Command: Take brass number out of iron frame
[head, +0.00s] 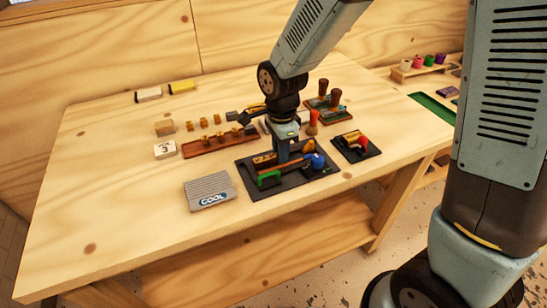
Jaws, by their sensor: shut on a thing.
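My gripper (283,158) points down over the black tool tray (250,189). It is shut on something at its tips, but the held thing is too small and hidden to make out. Several small brass-coloured pieces (204,122) stand in a row on the table, left of my gripper. A long red-brown rack (190,151) with small brass-coloured pieces lies in front of them. I cannot tell for sure which thing is the iron frame. My arm hides part of the table behind the tray.
The black tray holds a green-handled tool (268,178) and a blue knob (314,160). A smaller dark tray (346,154) lies to the right. A grey ribbed block (207,188) marked COOL lies front left. Dark-handled stamps (323,88) stand behind. The table's left side is clear.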

